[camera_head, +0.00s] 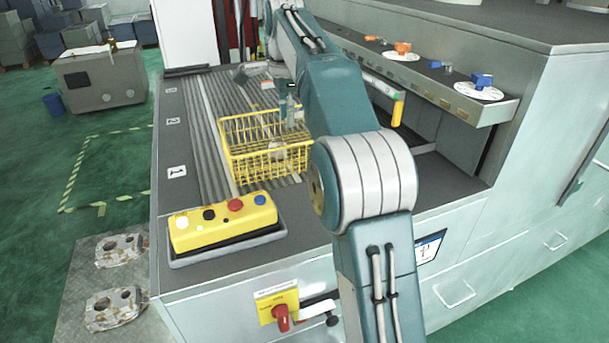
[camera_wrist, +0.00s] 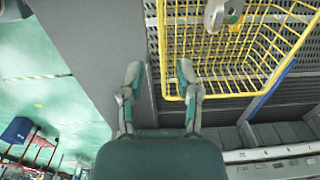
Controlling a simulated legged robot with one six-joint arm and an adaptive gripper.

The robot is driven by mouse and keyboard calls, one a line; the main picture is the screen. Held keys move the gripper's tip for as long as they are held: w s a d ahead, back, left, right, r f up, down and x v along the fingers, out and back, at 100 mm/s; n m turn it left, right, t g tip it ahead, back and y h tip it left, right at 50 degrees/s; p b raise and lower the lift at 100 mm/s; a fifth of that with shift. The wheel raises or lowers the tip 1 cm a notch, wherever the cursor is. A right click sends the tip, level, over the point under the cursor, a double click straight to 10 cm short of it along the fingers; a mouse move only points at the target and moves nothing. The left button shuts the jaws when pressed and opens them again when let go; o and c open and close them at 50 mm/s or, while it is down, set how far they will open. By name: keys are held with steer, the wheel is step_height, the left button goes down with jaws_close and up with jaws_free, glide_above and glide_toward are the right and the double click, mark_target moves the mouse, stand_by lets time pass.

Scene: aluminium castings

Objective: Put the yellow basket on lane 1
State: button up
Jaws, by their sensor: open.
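The yellow wire basket (camera_head: 232,155) stands upright on the ribbed grey deck (camera_head: 208,150), roughly level with the painted labels 1 (camera_head: 176,171) and 2 (camera_head: 173,120). A small grey metal piece is inside it. My gripper (camera_head: 287,108) is at the basket's far side in the head view, partly hidden by my arm. In the wrist view my gripper (camera_wrist: 159,72) is open, one finger outside the basket's wire wall and the other overlapping the basket (camera_wrist: 205,88). I cannot tell whether either finger touches it.
A yellow button box (camera_head: 224,225) stands in front of the basket. Label 3 (camera_head: 171,91) lies farther back. A raised shelf (camera_head: 440,85) with orange and blue parts runs along the right. A yellow-handled item (camera_head: 397,112) hangs by the shelf.

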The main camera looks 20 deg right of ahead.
steer(key=s+a+f+n+t, duration=0.1)
steer(key=s+a+n+t, duration=0.15)
steer(key=s+n, duration=0.65)
steer(key=s+a+f+n+t, duration=0.2)
steer(key=s+a+n, duration=0.15)
steer(key=s, duration=1.05)
steer(key=s+f+n, duration=0.5)
steer(key=s+f, duration=0.3)
steer(key=s, duration=0.1)
steer(key=shift+s+a+f+t, duration=0.15)
steer(key=shift+s+f+t, duration=0.2)
steer(key=shift+t, duration=0.1)
steer(key=shift+n, duration=0.25)
